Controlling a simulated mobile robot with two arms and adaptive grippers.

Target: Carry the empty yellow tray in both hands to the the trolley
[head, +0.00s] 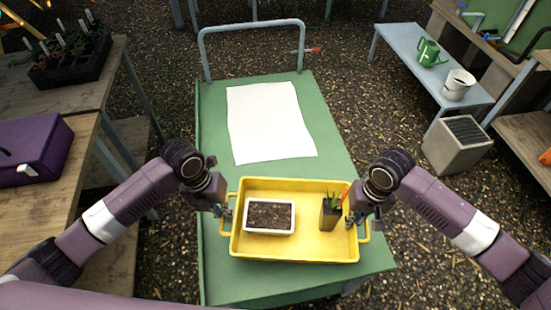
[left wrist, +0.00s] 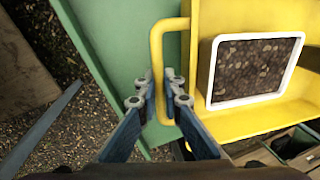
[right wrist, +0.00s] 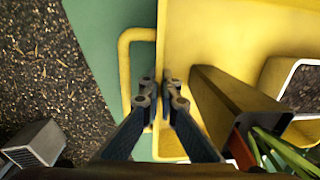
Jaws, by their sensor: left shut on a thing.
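The yellow tray (head: 290,250) rests on the green trolley top (head: 250,282). It is not empty: a white pot of soil (head: 269,231) and a dark pot with green leaves (head: 330,216) stand in it. My left gripper (head: 226,214) is shut on the tray's left handle, seen between its fingers in the left wrist view (left wrist: 160,85). My right gripper (head: 357,218) is at the tray's right end. In the right wrist view its fingers (right wrist: 156,88) are close together at the tray's side wall, with the handle bar (right wrist: 124,80) left of them; their grip is unclear.
A white sheet (head: 270,120) lies on the trolley's far part, before its grey push bar (head: 250,26). A wooden bench with a purple box (head: 32,150) is at left. A blue-grey bench with a green watering can (head: 428,52) is at right. Gravel lies between.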

